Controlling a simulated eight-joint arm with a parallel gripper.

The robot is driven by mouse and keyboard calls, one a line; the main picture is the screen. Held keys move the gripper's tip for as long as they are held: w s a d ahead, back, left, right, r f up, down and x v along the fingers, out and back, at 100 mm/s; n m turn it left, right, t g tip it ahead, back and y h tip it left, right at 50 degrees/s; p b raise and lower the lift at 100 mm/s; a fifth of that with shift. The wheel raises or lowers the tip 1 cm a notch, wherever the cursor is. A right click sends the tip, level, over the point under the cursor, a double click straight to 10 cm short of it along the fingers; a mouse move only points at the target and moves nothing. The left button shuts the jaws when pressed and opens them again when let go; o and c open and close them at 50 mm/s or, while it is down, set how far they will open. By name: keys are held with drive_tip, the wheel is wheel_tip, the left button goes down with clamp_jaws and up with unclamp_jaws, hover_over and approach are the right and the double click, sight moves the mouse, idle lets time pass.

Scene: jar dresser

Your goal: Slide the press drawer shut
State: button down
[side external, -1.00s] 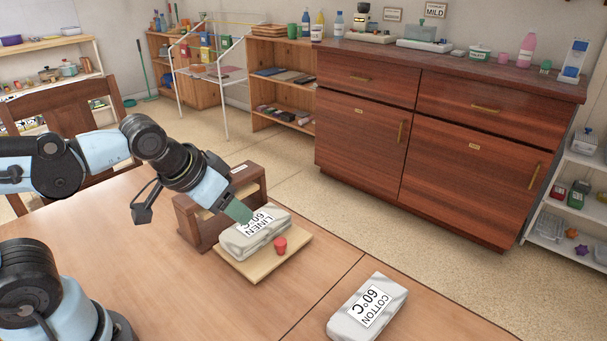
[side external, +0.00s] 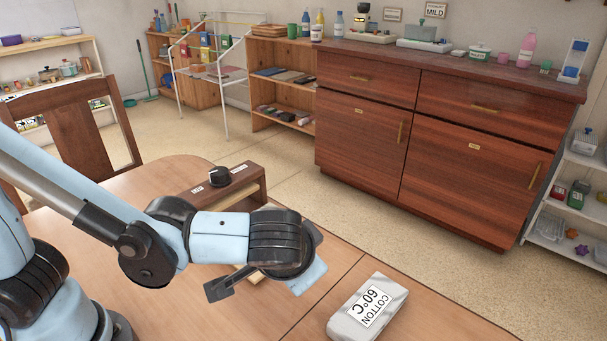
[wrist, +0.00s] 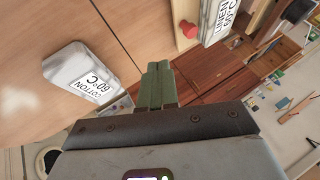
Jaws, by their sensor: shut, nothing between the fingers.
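The wooden press (side external: 250,192) stands on the table, with a black dial (side external: 219,176) and small labels on top. Its pale drawer board (side external: 248,276) is mostly hidden behind my arm in the side view. In the wrist view the drawer board (wrist: 184,8) shows at the top, with its red knob (wrist: 188,28) and the white LINEN 60°C packet (wrist: 218,22) on it. My gripper (wrist: 160,66) is shut and empty, its green fingertips apart from the knob.
A white COTTON 60°C packet (side external: 368,309) lies on the table (side external: 310,317) to the right of my gripper. A chair (side external: 75,130) stands behind the table at left. A dark wood dresser (side external: 440,130) stands across the floor.

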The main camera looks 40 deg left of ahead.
drive_tip(key=x, duration=0.8)
drive_tip(key=shift+w+a+f, duration=0.15)
drive_tip(key=shift+f, duration=0.1)
drive_tip(key=a, duration=0.2)
drive_tip(key=shift+w+a+r, duration=0.1)
drive_tip(key=shift+w+a, duration=0.15)
drive_tip(key=shift+w, duration=0.05)
drive_tip(key=shift+w+a, duration=0.2)
drive_tip(key=shift+a, duration=0.45)
drive_tip(key=shift+a, duration=0.3)
drive_tip(key=a, duration=1.1)
drive_tip(key=shift+a, duration=0.15)
